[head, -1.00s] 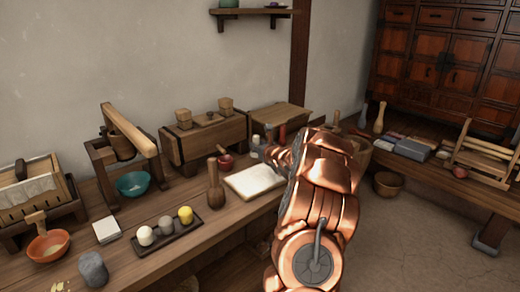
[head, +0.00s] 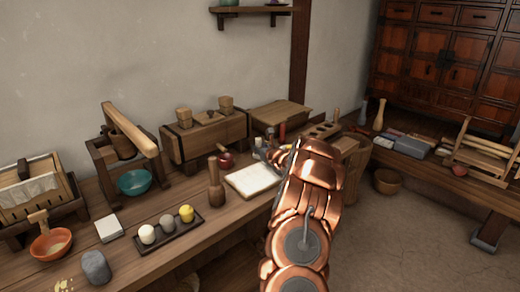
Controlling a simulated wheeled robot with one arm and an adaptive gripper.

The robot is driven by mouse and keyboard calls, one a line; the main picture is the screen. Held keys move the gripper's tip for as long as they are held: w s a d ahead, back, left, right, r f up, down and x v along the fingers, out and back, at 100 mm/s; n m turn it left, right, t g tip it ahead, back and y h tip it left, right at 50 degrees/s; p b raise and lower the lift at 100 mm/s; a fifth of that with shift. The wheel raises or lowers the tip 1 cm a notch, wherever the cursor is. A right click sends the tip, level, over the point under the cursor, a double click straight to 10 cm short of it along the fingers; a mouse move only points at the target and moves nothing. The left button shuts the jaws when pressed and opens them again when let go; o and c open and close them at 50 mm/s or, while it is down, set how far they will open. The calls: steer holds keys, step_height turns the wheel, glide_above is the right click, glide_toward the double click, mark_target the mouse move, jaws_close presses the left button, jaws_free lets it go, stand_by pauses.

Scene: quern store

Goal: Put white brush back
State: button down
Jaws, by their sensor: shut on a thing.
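My copper-coloured arm reaches from the bottom of the head view over the workbench. My gripper (head: 274,156) is at its far end, beside the right side of the open book, and is mostly hidden by the arm. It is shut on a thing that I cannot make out. I cannot pick out the white brush in this view. A wooden block with dark holes (head: 322,130) stands just beyond the arm, near the bench's right end.
Small bottles and a red one (head: 282,131) stand close behind the gripper. Floor (head: 420,240) is clear at right.

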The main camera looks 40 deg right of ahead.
steer(key=c, duration=0.7)
jaws_free()
steer(key=shift+f, duration=0.1)
steer(key=shift+s, duration=0.1)
steer(key=b+v, duration=0.1)
steer(key=v, duration=0.8)
steer(key=shift+s+a, duration=0.2)
steer(key=shift+s, duration=0.15)
steer(key=shift+r+v, duration=0.2)
steer(key=shift+v, duration=0.8)
steer(key=shift+s, duration=0.1)
